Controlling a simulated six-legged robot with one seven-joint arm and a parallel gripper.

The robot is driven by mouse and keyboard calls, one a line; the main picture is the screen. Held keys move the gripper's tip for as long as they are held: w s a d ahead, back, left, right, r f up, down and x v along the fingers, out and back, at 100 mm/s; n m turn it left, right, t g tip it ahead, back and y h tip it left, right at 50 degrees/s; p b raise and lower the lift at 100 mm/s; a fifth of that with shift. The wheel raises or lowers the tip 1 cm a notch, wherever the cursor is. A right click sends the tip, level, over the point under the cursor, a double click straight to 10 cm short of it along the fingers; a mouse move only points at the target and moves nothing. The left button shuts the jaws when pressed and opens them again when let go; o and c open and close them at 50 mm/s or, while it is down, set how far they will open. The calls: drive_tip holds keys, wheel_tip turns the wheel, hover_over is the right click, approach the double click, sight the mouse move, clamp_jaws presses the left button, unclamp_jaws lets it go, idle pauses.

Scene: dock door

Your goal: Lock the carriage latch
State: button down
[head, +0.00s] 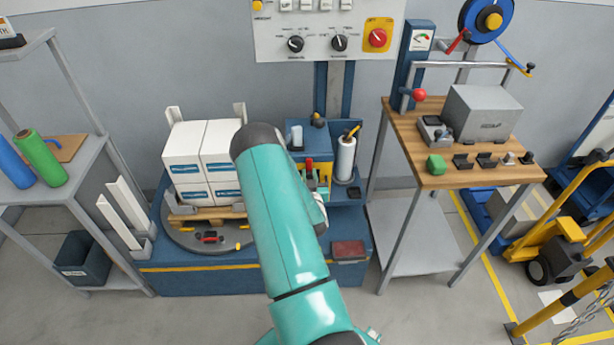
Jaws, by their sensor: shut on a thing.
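The carriage (297,155) is a blue unit on the mast behind the turntable. It carries a white film roll (346,158) with a yellow-and-black handle above it. A small red part (309,164) and yellow parts show on the carriage front, just right of my arm. I cannot tell which of these is the latch.
White boxes (200,150) stand on a pallet on the round turntable (180,236), left of my arm. A control panel (325,30) hangs above. A wooden workbench (455,150) stands at right, a grey shelf (75,190) at left. The floor in front is clear.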

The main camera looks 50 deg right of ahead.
drive_tip(key=shift+s, duration=0.1)
drive_tip(key=c, duration=1.4)
unclamp_jaws()
drive_tip(key=shift+o, duration=0.2)
drive_tip(key=v, duration=1.3)
drive_tip(key=shift+s+a, duration=0.25)
drive_tip(key=shift+s, duration=0.05)
